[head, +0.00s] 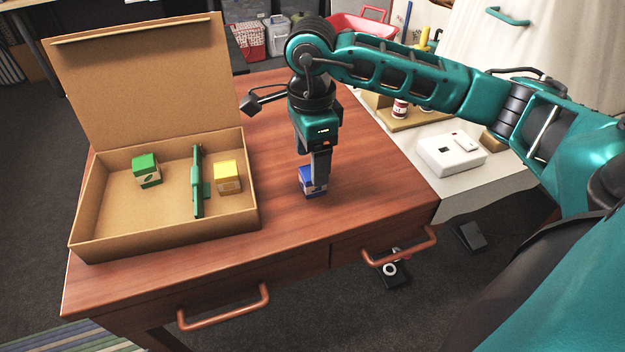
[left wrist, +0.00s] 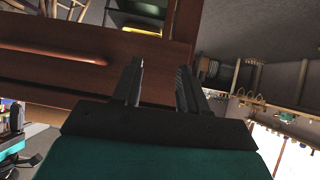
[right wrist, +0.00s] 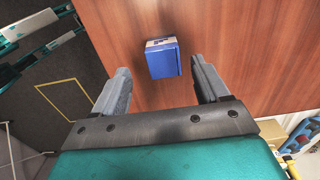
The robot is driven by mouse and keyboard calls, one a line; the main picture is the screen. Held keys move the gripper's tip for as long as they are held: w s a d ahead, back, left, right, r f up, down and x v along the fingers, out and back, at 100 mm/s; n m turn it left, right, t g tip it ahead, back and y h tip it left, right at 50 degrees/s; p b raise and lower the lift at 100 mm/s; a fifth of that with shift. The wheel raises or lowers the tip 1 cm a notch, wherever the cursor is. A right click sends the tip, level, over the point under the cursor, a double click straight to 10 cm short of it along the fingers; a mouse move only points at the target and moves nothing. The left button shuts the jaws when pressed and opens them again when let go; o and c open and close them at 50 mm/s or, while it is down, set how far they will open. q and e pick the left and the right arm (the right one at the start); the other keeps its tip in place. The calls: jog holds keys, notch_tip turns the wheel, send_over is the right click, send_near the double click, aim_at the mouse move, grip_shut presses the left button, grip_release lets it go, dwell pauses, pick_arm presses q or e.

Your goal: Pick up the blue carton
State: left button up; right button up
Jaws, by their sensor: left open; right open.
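The blue carton (head: 313,182) stands on the wooden table to the right of the cardboard box. It is a small cube with a pale top, and my right gripper partly covers it in the head view. My right gripper (head: 320,175) points down over the carton. In the right wrist view the carton (right wrist: 162,58) is beyond and roughly between the two open fingertips of my right gripper (right wrist: 160,80), with bare table around it. My left gripper (left wrist: 160,75) is open and empty in the left wrist view, near the wooden furniture. It is not seen in the head view.
An open cardboard box (head: 85,215) with its lid up holds a green carton (head: 147,170), a yellow carton (head: 228,177) and a dark green tool-like item (head: 197,185). The tabletop (head: 380,190) right of the blue carton is clear. A white device (head: 450,153) sits on a side table.

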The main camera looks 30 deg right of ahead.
jog(key=f, duration=0.2)
jog(key=f+b, duration=0.1)
jog(key=f, duration=0.2)
jog(key=shift+w+d, duration=0.2)
jog(key=c, duration=1.1)
